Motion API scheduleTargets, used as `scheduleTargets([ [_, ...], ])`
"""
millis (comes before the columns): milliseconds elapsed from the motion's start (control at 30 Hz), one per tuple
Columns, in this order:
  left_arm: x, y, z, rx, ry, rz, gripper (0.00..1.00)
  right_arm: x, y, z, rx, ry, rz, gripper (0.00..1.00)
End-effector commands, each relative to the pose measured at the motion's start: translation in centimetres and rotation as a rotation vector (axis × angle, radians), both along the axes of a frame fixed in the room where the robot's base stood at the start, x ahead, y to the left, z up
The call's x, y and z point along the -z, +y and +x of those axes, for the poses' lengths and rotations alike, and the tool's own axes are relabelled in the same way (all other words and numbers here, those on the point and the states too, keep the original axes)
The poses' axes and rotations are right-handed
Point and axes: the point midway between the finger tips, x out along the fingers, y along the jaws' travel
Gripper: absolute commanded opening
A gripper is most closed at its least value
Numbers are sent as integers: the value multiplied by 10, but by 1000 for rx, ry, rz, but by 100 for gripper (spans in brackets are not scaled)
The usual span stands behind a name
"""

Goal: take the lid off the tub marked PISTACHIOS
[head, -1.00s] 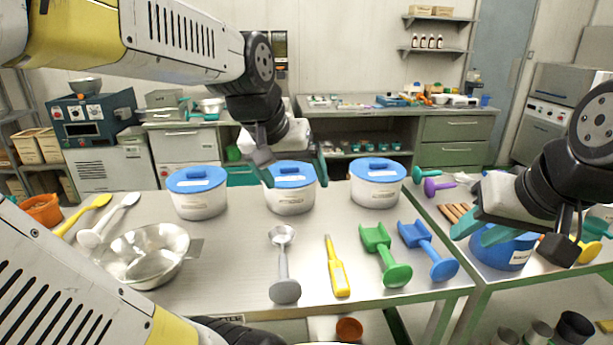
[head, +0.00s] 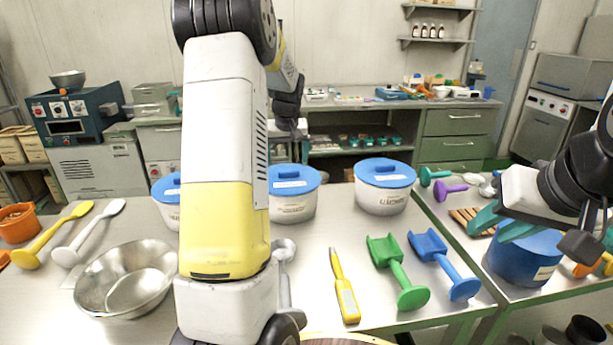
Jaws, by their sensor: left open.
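Three white tubs with blue lids stand in a row at the back of the steel table. The left tub (head: 166,213) is mostly hidden behind my left arm. The middle tub (head: 296,207) is partly covered by that arm, and the right tub (head: 384,199) is in full view. All three lids are on. The labels are too small to read, so I cannot tell which says PISTACHIOS. My left gripper (head: 299,130) is open, raised beyond the middle tub and apart from it; its fingers barely show.
A steel bowl (head: 127,278), green scoop (head: 398,272), blue scoop (head: 446,266) and yellow tool (head: 344,287) lie along the front of the table. The blue container (head: 522,260) stands on the right-hand table. An orange pot (head: 18,224) stands far left.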

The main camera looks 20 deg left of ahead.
Motion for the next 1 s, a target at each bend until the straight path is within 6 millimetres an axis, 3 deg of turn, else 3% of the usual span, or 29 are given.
scheduleTargets([
  [400, 48, 3, 18, -1, 2, -1, 89, 0, 0, 0, 0, 0, 0, 36],
  [667, 51, 3, 20, 1, 0, 0, 89, 0, 0, 0, 0, 0, 0, 36],
  [1000, 51, 3, 20, 1, 0, 0, 22, 0, 0, 0, 0, 0, 0, 36],
])
